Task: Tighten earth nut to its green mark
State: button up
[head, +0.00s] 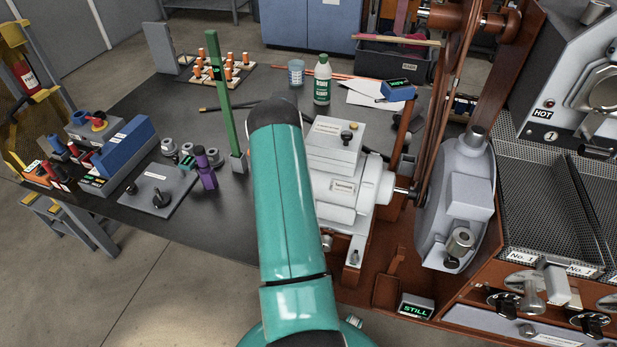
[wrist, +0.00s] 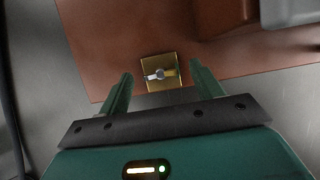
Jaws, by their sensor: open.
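A small square brass plate (wrist: 172,85) lies on a reddish-brown surface in the wrist view. On its middle sits a small silver, wing-like nut (wrist: 160,74), which looks like the earth nut. It is too small to make out a green mark clearly. My gripper (wrist: 161,71) is open and empty, with one green finger on each side of the plate in the picture. I see no contact between fingers and nut. In the head view my teal arm blocks the middle, and neither the gripper nor the nut can be made out.
The grey motor housing (head: 343,190) stands just right of my arm in the head view, beside a belt and grey wheel guard (head: 465,205). A green post (head: 226,110) stands left of the arm. A display (head: 416,307) reads STILL. Bare dark bench (head: 150,105) lies at left.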

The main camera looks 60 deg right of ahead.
jog(key=v, duration=1.3)
jog(key=shift+w+r, duration=0.2)
jog(key=shift+r, duration=0.2)
jog(key=w+a+r+t+h, duration=0.1)
jog(key=w+a+r, duration=0.3)
jog(key=a+r, duration=0.2)
jog(key=w+a+r+t, duration=0.1)
jog(key=w+a+r, duration=0.3)
jog(key=a+r, duration=0.25)
jog(key=w+a+r+m+t, duration=0.1)
jog(key=a+r+t, duration=0.1)
jog(key=a+r, duration=0.55)
jog(key=a+r+t, duration=0.1)
jog(key=a+r, duration=0.3)
jog(key=a, duration=0.7)
jog(key=s+a+t, duration=0.1)
jog(key=s+a, duration=0.4)
jog(key=a, duration=0.3)
jog(key=s+a+r+t+y, duration=0.1)
jog(key=s+a+t, duration=0.1)
jog(key=s+a, duration=0.3)
jog(key=s+a+r+t, duration=0.1)
jog(key=s+a, duration=0.4)
jog(key=a, duration=0.7)
jog(key=shift+s+a+r+m+t+y, duration=0.3)
jog(key=shift+a+m+t, duration=0.1)
jog(key=shift+t, duration=0.1)
